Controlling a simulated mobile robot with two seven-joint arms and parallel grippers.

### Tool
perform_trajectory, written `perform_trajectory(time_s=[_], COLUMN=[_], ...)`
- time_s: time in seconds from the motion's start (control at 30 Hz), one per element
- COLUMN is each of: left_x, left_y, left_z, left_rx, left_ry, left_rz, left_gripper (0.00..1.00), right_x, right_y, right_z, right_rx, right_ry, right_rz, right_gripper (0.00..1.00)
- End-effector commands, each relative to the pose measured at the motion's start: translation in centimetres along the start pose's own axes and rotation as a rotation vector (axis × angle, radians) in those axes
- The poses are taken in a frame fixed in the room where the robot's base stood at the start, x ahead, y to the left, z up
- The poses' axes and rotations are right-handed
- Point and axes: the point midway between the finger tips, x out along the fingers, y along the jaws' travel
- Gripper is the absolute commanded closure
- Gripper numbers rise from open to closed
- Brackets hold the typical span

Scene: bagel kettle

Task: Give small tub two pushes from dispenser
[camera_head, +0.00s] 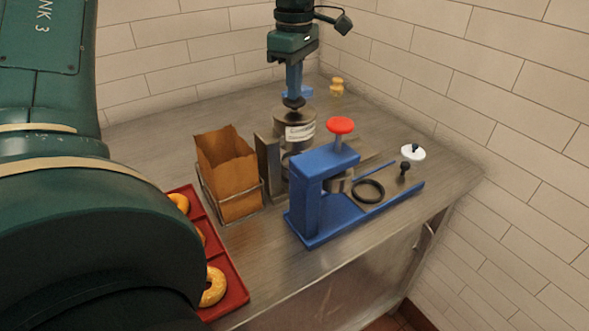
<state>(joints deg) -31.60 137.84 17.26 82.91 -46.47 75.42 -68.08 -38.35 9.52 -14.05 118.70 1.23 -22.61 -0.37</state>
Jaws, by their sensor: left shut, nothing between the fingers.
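The dispenser appears to be the metal canister with a white label (298,132) at the back middle of the steel counter. A dark rounded knob is at its top. My left gripper (293,92) points straight down over it, shut and empty, with its blue fingertips at the knob; they look in contact, but I cannot be sure. I cannot clearly make out the small tub. A small grey metal cup (340,182) sits under the blue press, and I cannot tell whether it is the tub. My right gripper is not in view.
A blue press (318,190) with a red knob (340,125) stands in front of the canister. A brown paper bag (228,165) in a wire holder and a red tray (236,289) of bagels are at left.

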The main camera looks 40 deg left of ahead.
Motion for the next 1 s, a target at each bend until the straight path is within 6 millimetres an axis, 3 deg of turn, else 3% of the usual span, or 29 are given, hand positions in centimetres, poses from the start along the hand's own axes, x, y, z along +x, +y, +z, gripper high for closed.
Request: perform_trajectory(time_s=[0.27,0.83,1.0], left_x=[-0.2,-4.3,-4.7], left_y=[-0.1,-0.1,0.0], left_z=[0.0,0.0,0.0], left_rx=[0.0,0.001,0.001], left_ry=[0.0,0.0,0.0], left_rz=[-0.006,-0.004,-0.003], left_gripper=[1.0,1.0,1.0], right_x=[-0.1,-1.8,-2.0], right_y=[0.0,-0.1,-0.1], right_z=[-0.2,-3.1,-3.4], right_rx=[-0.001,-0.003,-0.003], right_ry=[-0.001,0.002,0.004], right_rz=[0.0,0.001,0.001], right_gripper=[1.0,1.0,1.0])
